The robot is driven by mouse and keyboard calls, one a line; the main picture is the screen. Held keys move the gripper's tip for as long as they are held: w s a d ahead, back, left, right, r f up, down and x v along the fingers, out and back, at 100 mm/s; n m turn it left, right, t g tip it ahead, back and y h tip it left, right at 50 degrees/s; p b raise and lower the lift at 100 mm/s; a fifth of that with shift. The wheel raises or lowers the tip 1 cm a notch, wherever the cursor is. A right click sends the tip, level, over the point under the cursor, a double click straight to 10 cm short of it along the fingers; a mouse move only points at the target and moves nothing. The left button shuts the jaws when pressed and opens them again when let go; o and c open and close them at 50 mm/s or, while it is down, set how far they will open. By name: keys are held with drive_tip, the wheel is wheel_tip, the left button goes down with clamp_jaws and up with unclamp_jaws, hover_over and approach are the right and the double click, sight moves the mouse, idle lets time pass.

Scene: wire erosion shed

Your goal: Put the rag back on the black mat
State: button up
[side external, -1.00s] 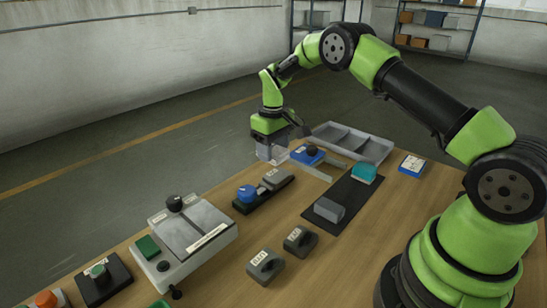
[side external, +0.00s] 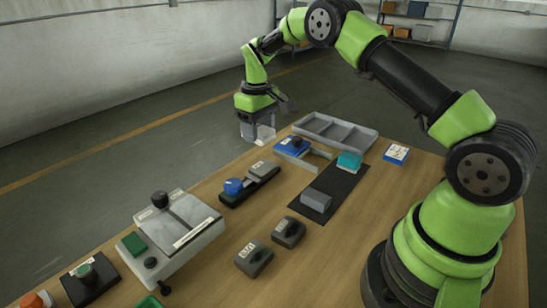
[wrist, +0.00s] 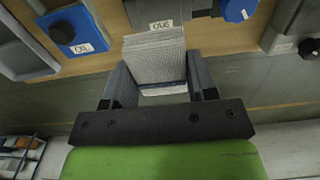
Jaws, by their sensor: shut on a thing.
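My gripper (side external: 258,132) is shut on the rag (side external: 265,136), a pale, ribbed, folded cloth. It holds the rag in the air past the table's far edge, left of the blue block with a black knob. In the wrist view the rag (wrist: 155,58) stands out between the two grey fingers. The black mat (side external: 335,183) lies on the table to the right of and nearer than the gripper, apart from the rag. A grey block (side external: 316,200) sits on the mat's near end and a teal block (side external: 349,160) on its far end.
A grey divided tray (side external: 335,132) and the blue block (side external: 291,146) stand beyond the mat. A black holder with a blue knob (side external: 233,187) lies left of it. Two grey handled blocks (side external: 289,232) are nearer. The mat's middle is bare.

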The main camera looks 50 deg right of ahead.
drive_tip(key=s+d, duration=0.6)
hover_over(333, 184)
drive_tip(key=f, duration=0.1)
wheel_tip(333, 184, down, 10)
drive_tip(key=shift+r, duration=0.1)
drive_tip(key=o, duration=0.9)
